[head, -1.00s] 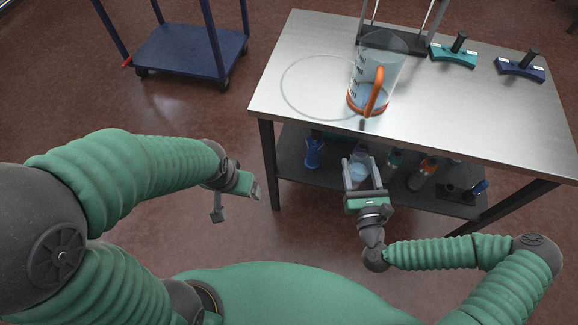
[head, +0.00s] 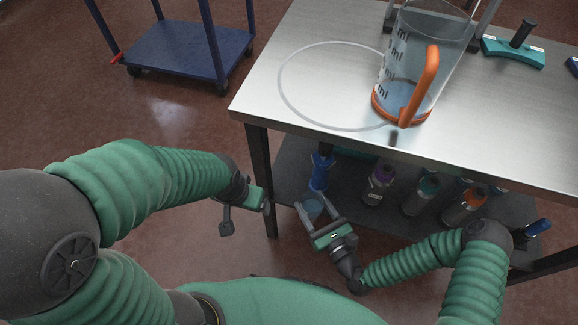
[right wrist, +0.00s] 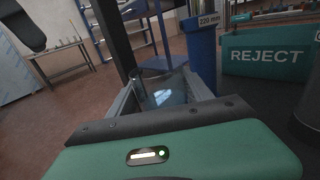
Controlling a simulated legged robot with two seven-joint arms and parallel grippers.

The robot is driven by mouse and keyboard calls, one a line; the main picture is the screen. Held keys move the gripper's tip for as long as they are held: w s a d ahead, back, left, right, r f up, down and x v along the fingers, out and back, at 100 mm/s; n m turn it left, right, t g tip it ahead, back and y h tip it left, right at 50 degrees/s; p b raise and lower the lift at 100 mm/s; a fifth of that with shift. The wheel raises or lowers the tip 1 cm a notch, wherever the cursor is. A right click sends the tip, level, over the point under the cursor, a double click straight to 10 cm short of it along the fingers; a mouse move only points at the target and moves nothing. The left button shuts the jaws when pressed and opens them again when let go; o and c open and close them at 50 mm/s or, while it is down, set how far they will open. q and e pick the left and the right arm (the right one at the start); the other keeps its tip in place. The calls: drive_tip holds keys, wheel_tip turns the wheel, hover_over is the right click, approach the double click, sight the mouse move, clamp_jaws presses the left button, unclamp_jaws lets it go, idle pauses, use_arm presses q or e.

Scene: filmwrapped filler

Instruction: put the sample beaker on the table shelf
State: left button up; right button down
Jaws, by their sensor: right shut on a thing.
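The sample beaker (head: 313,208) is small and clear with pale blue contents. My right gripper (head: 311,203) is shut on it near the front left part of the dark table shelf (head: 290,180); I cannot tell whether the beaker touches the shelf. In the right wrist view the beaker (right wrist: 170,97) sits between the two fingers (right wrist: 165,92), its lower part hidden by the gripper body. My left gripper (head: 245,213) is empty, its fingers apart, left of the table's front leg.
A blue bottle (head: 321,172) stands just behind the beaker. Several capped bottles, one purple-topped (head: 380,183), stand to its right. A large orange-handled jug (head: 402,95) is on the steel tabletop (head: 270,105). A blue cart (head: 190,50) stands at back left.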

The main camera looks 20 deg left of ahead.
drive_tip(key=f+b+x, duration=0.1)
drive_tip(key=b+x, duration=0.1)
drive_tip(key=x, duration=0.4)
drive_tip(key=f+b+x, duration=0.1)
drive_tip(key=b+x, duration=0.1)
drive_tip(key=x, duration=0.3)
drive_tip(key=f+b+x, duration=0.1)
drive_tip(key=b+x, duration=0.1)
drive_tip(key=x, duration=0.4)
drive_tip(key=shift+w+a+f+b, duration=0.15)
drive_tip(key=shift+a+f+b, duration=0.15)
drive_tip(key=shift+b, duration=0.1)
drive_tip(key=shift+r, duration=0.1)
drive_tip(key=c, duration=0.7)
unclamp_jaws()
